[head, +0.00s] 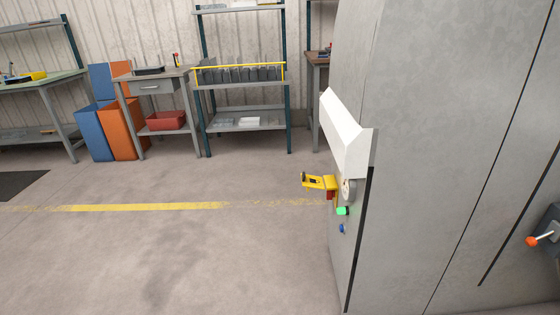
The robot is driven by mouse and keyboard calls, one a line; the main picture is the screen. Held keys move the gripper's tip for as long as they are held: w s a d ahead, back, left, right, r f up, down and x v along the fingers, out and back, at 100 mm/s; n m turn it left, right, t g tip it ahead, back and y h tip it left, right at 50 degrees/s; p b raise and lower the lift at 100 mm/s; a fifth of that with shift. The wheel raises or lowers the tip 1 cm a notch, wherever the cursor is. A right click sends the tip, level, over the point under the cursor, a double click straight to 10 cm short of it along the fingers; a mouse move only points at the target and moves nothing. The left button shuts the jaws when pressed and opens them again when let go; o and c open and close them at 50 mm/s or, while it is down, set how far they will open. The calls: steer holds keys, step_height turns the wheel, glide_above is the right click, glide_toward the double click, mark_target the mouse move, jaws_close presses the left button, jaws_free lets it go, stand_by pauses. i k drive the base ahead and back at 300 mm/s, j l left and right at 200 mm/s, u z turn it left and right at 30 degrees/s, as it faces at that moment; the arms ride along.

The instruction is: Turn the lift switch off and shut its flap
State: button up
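A white flap (345,132) sits on the narrow front face of a tall grey cabinet (450,110). It appears raised, sloping outward above the controls. Just below it, a yellow handle (318,182) with dark marks juts out to the left. Beside the handle is a round pale part (348,190), with a small red part under the handle. A green lit piece (342,211) and a blue button (342,229) are lower down. The face is seen at a steep angle, so the switch position is unclear. My gripper does not show.
An orange-tipped lever (532,241) sticks out at the right edge. The floor (180,250) left of the cabinet is clear, with a yellow line (145,207). Shelving (240,112), a workbench (150,75) and blue and orange bins (95,133) stand against the back wall.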

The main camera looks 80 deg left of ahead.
mark_target(330, 194)
steer(key=u, duration=1.95)
steer(key=k+j, duration=0.1)
steer(key=j, duration=0.25)
steer(key=k+j, duration=0.1)
steer(key=j, duration=0.25)
